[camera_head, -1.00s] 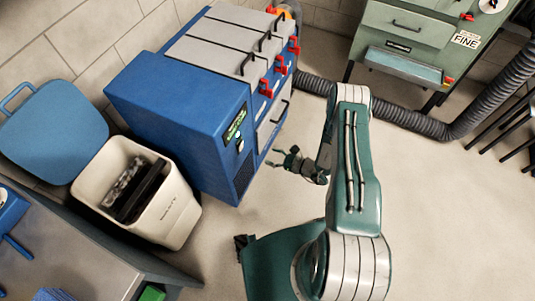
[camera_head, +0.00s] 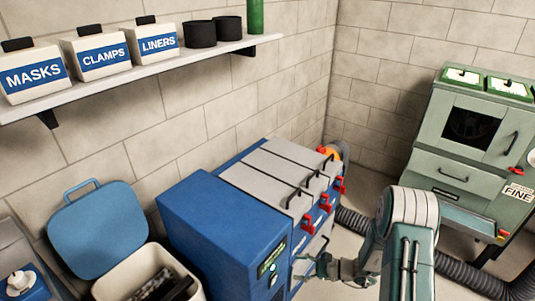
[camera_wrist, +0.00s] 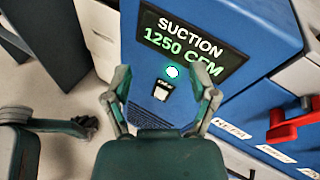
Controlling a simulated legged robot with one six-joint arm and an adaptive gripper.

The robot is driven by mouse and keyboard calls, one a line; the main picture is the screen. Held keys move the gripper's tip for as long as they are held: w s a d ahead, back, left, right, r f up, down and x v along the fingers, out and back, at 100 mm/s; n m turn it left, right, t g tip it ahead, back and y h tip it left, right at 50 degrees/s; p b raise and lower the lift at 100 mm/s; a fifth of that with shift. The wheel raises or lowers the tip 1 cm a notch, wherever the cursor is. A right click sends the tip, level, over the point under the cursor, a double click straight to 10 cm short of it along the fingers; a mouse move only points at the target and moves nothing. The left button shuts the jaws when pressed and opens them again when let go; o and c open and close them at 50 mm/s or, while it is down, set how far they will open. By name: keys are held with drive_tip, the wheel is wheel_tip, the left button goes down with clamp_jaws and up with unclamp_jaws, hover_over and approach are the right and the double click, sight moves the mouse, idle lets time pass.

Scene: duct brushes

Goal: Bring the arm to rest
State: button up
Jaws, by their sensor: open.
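My gripper (camera_head: 322,266) is in front of the blue suction cabinet (camera_head: 215,235), by its front face. In the wrist view my gripper (camera_wrist: 163,80) is open, with its two fingers spread and nothing between them. The cabinet's display (camera_wrist: 192,45) reads "SUCTION 1250 CFM" beyond the fingertips, with a lit round light (camera_wrist: 171,71) and a small switch (camera_wrist: 161,91) below it. I cannot tell the exact gap between fingertips and panel.
Red latches (camera_head: 325,203) stick out along the cabinet. An open bin (camera_head: 125,275) with a blue lid (camera_head: 97,230) stands at left. A green cabinet (camera_head: 470,150) stands at right, with a grey hose (camera_head: 460,268) below. A shelf (camera_head: 215,50) holds labelled boxes.

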drive_tip(key=s+a+r+n+g+h, duration=0.1)
drive_tip(key=s+r+n+g+h, duration=0.3)
drive_tip(key=r, duration=0.6)
drive_tip(key=s+a+r+n+g+h, duration=0.15)
drive_tip(key=s+r+n, duration=0.4)
drive_tip(key=r, duration=0.55)
drive_tip(key=s+d+r+n+t+h, duration=0.3)
drive_tip(key=s+d+r+n+h, duration=0.1)
drive_tip(key=s+r, duration=0.2)
drive_tip(key=s+d+r+n+t+h, duration=0.3)
drive_tip(key=s+r+n+t+h, duration=0.1)
drive_tip(key=s+r, duration=0.3)
drive_tip(key=shift+s+d+r+h, duration=0.2)
drive_tip(key=shift+s+d+h, duration=0.2)
drive_tip(key=shift+s+h, duration=0.3)
